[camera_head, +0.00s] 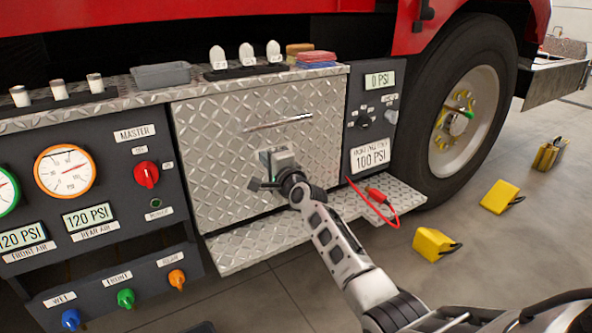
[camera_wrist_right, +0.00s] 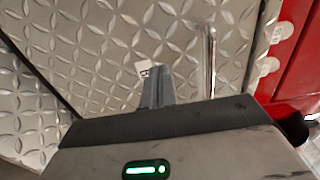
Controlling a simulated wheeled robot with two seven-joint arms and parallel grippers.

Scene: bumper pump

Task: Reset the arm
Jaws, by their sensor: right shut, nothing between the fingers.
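My right arm (camera_head: 345,262) reaches up from the lower right in the head view. My right gripper (camera_head: 268,168) is in front of the diamond-plate door (camera_head: 215,140), below its horizontal bar handle (camera_head: 278,122). The fingers are shut with nothing between them, and they look apart from the handle. In the right wrist view the closed fingers (camera_wrist_right: 158,86) point at the diamond plate, with the handle (camera_wrist_right: 210,62) to their right. Whether the fingertips touch the door is unclear. My left gripper is not in view.
A gauge panel (camera_head: 115,215) with knobs is at the left. A diamond-plate step (camera_head: 240,250) juts out below the door, with a red cable (camera_head: 372,205) at its right end. Yellow chocks (camera_head: 432,243) lie on the floor near the big tyre (camera_head: 440,110). The ledge above holds small items.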

